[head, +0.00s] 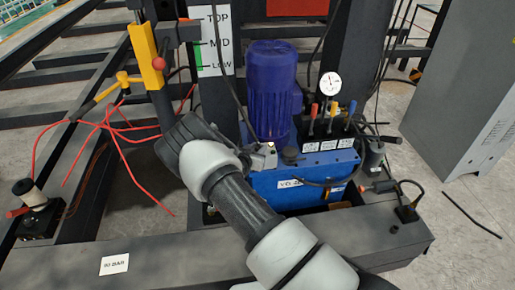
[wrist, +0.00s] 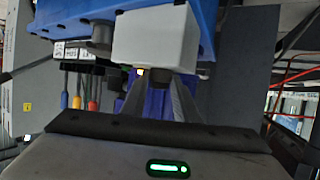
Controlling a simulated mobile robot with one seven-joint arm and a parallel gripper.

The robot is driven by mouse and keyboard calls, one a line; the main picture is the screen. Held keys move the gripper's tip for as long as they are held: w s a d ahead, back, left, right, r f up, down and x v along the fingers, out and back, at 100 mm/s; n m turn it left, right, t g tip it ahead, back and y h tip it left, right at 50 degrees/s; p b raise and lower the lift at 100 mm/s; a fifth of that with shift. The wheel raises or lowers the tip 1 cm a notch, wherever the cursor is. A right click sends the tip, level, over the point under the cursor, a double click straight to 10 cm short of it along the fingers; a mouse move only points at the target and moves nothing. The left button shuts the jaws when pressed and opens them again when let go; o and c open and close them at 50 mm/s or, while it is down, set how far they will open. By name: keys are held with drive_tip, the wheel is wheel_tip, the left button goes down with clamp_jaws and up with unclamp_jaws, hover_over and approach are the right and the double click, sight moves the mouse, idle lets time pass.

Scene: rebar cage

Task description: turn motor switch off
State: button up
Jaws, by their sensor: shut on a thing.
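The motor switch is a small pale grey box (head: 264,157) on top of the blue hydraulic tank (head: 285,192), beside the blue motor (head: 272,90). In the wrist view, which is upside down, the switch box (wrist: 155,38) stands straight ahead, with a small yellowish light by its edge. My gripper (wrist: 155,80) has both fingers at the box's top side, shut on a part of the switch. The held part is mostly hidden between the fingertips, so I cannot tell its position. In the head view my wrist hides the fingers.
Several coloured levers (head: 325,120) and a round gauge (head: 330,84) stand right of the motor. A black hose (head: 238,70) hangs close to my wrist. A yellow post (head: 147,55) and red cables (head: 110,130) are at left. A grey cabinet (head: 470,90) stands at right.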

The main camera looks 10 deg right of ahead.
drive_tip(key=n+y, duration=0.1)
drive_tip(key=d+n+t+y+p, duration=0.1)
drive_tip(key=n+y, duration=0.1)
drive_tip(key=shift+s, duration=0.2)
drive_tip(key=shift+n+t+y, duration=0.4)
drive_tip(key=shift+n+y, duration=1.2)
drive_tip(key=shift+y, duration=0.2)
drive_tip(key=o, duration=1)
drive_tip(key=shift+o, duration=0.2)
drive_tip(key=p+v, duration=0.3)
drive_tip(key=v, duration=1.4)
drive_tip(key=shift+s+p, duration=0.25)
drive_tip(key=shift+p, duration=0.1)
drive_tip(key=shift+d, duration=0.1)
